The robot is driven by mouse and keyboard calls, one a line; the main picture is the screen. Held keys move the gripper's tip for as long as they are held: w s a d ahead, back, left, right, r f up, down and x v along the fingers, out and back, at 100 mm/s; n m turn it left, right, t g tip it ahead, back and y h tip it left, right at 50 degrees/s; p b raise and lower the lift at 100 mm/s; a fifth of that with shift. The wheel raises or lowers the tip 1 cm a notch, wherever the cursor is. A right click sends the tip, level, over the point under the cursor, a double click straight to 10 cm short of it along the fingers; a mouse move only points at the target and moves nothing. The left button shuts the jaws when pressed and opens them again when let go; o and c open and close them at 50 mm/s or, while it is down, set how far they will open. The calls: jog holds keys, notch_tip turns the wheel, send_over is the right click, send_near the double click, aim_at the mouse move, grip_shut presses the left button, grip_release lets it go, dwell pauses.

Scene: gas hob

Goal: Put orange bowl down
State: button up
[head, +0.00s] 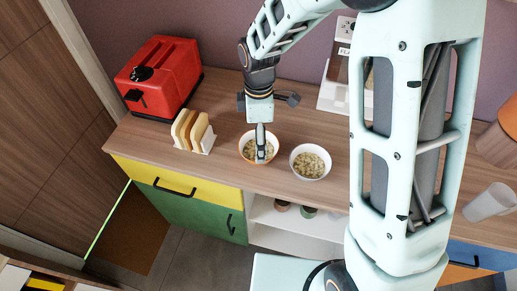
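The orange bowl (244,151) is at the middle of the wooden counter, with pale flakes or cereal inside. It looks upright and at counter level; I cannot tell whether its base touches the wood. My gripper (260,156) points down over this bowl, with its finger end overlapping the bowl's interior and front rim. I see the gripper nearly edge-on, so the gap between the fingers is hidden. I cannot tell whether it grips the rim.
A white bowl (311,178) of similar food stands just right of the orange bowl. A toast rack (207,143) with bread slices and a red toaster (175,75) are to the left. A dispenser (334,95) stands behind. A pale cup (488,204) is far right.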

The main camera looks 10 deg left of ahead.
notch_tip(320, 180, down, 5)
jog(key=shift+p, duration=0.35)
jog(key=c, duration=1.4)
jog(key=shift+c, duration=0.2)
jog(key=shift+r, duration=0.15)
